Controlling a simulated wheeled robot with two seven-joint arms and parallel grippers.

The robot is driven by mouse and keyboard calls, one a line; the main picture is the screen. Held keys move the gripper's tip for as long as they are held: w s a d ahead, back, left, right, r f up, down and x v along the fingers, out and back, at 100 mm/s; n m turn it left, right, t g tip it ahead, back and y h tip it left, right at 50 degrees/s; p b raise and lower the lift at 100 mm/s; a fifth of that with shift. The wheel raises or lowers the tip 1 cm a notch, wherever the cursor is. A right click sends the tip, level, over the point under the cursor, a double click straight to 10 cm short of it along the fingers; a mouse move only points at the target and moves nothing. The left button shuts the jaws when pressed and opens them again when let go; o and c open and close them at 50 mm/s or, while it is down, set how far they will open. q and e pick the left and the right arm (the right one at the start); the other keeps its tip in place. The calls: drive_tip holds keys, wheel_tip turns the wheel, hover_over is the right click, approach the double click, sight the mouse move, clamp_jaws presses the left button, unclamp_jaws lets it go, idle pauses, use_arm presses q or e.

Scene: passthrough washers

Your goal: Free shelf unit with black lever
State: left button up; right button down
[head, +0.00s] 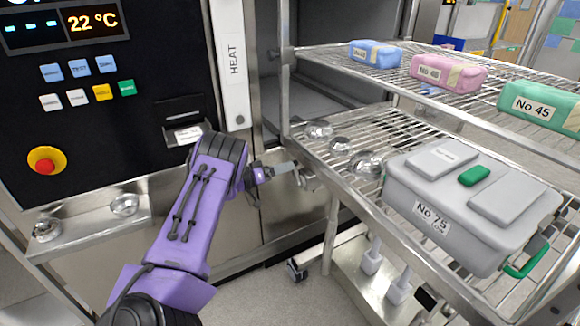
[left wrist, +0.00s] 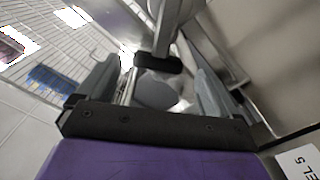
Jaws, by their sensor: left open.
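The shelf unit (head: 335,66) is a metal wire rack on the right in the head view, close against the front of the steel machine. My left gripper (head: 288,170) is beside the rack's near-left post, at about the height of its lower shelf. In the left wrist view, my left gripper (left wrist: 157,70) is open. A black lever end (left wrist: 158,63) on a grey metal bar shows between its two fingers, and the fingers stand apart from it on both sides. In the head view the lever is mostly hidden by the gripper. My right gripper is out of view.
A grey case (head: 400,200) labelled No 75 and several steel bowls are on the lower shelf. Blue (head: 363,52), pink (head: 430,70) and green (head: 535,100) packs lie on the upper shelf. The machine's panel has a red button (head: 45,160). Floor shows below.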

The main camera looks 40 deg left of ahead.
use_arm(q)
drive_tip(key=v, duration=0.6)
drive_tip(key=shift+s+a, duration=0.1)
drive_tip(key=shift+s, duration=0.05)
